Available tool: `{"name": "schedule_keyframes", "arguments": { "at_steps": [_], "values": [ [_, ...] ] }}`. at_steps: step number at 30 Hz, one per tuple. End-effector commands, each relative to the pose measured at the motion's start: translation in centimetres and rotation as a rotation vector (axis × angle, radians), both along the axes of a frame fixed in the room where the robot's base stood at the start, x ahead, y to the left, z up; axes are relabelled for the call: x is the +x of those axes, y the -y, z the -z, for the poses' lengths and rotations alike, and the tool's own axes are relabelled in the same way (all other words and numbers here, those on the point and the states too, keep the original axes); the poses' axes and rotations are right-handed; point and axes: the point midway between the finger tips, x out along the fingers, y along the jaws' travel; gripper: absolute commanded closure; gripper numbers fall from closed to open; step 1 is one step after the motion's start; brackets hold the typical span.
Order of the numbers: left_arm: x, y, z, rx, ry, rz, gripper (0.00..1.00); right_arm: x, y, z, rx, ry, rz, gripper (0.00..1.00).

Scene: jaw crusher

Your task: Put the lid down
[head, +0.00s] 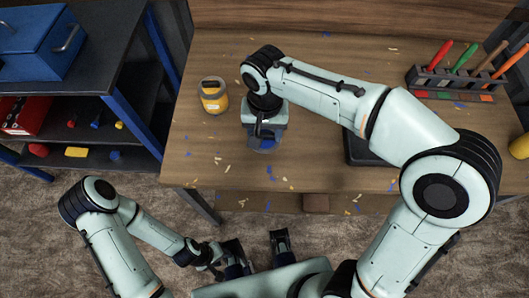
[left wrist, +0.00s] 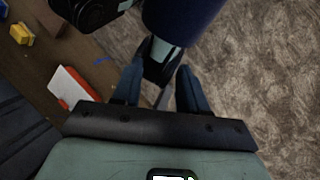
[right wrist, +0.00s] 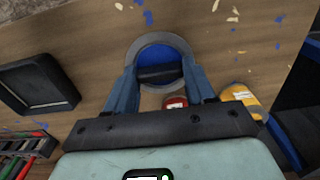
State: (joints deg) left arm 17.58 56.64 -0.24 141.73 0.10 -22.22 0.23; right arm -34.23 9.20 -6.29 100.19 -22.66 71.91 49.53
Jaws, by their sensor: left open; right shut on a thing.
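My right gripper (right wrist: 162,88) is shut on a round piece with a grey rim and blue middle, which I take for the lid (right wrist: 160,58). Its two blue fingers press on opposite sides of the rim. In the head view my right gripper (head: 266,141) is over the front part of the wooden table (head: 330,180), left of the middle. I cannot tell whether the lid touches the tabletop. My left gripper (left wrist: 163,88) is open and empty, low in front of the table near my body; it also shows in the head view (head: 236,258).
A yellow jar (head: 213,95) stands left of my right gripper. A black tray (head: 358,151) lies to the right, partly behind my arm. A tool rack (head: 450,84) stands at the back right. Shelves (head: 90,100) with a blue toolbox (head: 40,42) stand left. Blue and tan scraps litter the table.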

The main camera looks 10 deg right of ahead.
Motion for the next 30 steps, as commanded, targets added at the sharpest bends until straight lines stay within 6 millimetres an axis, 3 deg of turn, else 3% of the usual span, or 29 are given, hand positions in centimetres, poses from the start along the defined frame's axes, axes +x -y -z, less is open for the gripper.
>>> {"name": "schedule_keyframes", "arguments": {
  "at_steps": [1, 6, 13, 19, 30],
  "values": [
    [0.0, 0.0, 0.4, 0.000, 0.003, -0.001, 0.57, -0.1, 0.1, 1.7, -0.004, -0.005, 0.001, 0.75],
    [0.3, 0.0, 0.9, 0.002, 0.013, -0.003, 0.57, 0.0, 0.0, 5.4, -0.002, -0.003, 0.000, 0.75],
    [0.4, 0.0, 1.1, 0.003, 0.019, -0.004, 0.57, 0.0, 0.0, 7.4, -0.001, 0.000, 0.001, 0.75],
    [0.6, 0.0, 1.6, 0.004, 0.028, -0.007, 0.57, 0.0, 0.0, 10.5, -0.001, -0.002, 0.002, 0.75],
    [0.7, 0.0, 1.6, 0.005, 0.030, -0.006, 0.57, 0.0, 0.0, 11.2, 0.001, 0.001, 0.001, 0.75]
  ]
}}
